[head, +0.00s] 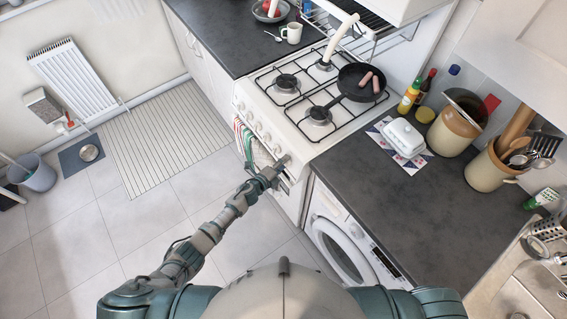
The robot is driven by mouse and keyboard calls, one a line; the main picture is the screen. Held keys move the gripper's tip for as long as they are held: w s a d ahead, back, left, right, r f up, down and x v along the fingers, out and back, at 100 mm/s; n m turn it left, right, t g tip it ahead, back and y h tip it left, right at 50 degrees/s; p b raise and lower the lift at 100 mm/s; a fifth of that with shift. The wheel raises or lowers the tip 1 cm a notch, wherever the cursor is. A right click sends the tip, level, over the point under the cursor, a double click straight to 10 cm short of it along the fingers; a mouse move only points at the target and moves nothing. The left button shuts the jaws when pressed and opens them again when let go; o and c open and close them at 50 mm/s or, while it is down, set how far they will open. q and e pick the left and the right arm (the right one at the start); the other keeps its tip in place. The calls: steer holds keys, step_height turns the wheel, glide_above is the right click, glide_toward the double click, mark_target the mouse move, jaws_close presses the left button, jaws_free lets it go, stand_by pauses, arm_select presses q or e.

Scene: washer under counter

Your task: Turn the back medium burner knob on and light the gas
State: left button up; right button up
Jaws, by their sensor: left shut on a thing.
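The white gas stove (270,71) stands in the middle of the head view, with black pan supports and a row of knobs (257,125) along its front edge. My left gripper (283,162) is at the right end of this row, shut on a knob there that it mostly hides. Which burner that knob serves cannot be told. The back left burner (324,63) shows no visible flame. A black frying pan (352,91) with sausages covers the back right burner. My right gripper is out of view.
Striped towels (244,143) hang on the stove front beside my left arm. A washing machine (340,246) sits under the dark counter (400,200) to the right. A butter dish (404,137), bottles and utensil pots stand on it. The floor at left is mostly open.

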arm_select(q)
steer(key=shift+a+f, duration=0.15)
steer(key=shift+a, duration=0.1)
steer(key=o, duration=1.1)
steer(key=v, duration=1.2)
steer(key=shift+a, duration=0.1)
jaws_close()
steer(key=shift+w, duration=0.1)
